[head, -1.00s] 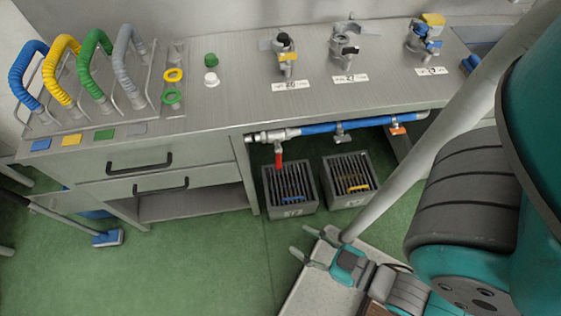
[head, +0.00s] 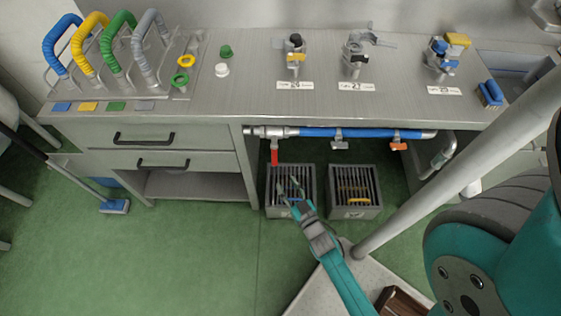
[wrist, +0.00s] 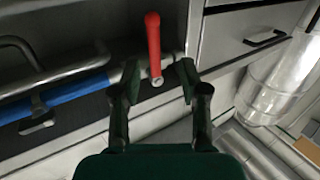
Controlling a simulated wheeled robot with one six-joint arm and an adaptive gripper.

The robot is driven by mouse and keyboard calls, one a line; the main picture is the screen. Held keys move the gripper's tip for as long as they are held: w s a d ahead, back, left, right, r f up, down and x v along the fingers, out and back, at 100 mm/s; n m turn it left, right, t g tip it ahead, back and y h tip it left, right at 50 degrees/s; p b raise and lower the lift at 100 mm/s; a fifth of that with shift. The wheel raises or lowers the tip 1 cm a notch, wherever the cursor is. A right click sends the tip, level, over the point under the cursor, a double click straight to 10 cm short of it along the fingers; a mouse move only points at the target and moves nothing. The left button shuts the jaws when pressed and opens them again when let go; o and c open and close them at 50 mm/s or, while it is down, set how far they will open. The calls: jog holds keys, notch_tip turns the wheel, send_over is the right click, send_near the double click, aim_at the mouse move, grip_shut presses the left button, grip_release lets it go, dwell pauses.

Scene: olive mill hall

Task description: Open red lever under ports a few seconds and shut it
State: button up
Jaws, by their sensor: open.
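The red lever (head: 274,153) hangs straight down from a valve at the left end of the blue pipe (head: 320,132) under the counter. In the wrist view the red lever (wrist: 153,42) stands between and beyond my fingertips, its pivot end close to them. My gripper (head: 288,187) is open and empty, just below and to the right of the lever in the head view. The wrist view shows my gripper (wrist: 158,73) with a finger on each side of the lever; I cannot see any contact. The ports (head: 355,55) stand on the counter above.
Two slotted grey crates (head: 355,208) stand on the floor beneath the pipe. An orange handle (head: 398,140) sits further right on the pipe. Drawers (head: 150,150) flank the lever on the left.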

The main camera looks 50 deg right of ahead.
aim_at(276, 162)
jog(key=x, duration=0.5)
jog(key=d+x, duration=0.1)
jog(key=x, duration=0.5)
jog(key=shift+w+d+f, duration=0.1)
jog(key=shift+f, duration=0.05)
grip_shut()
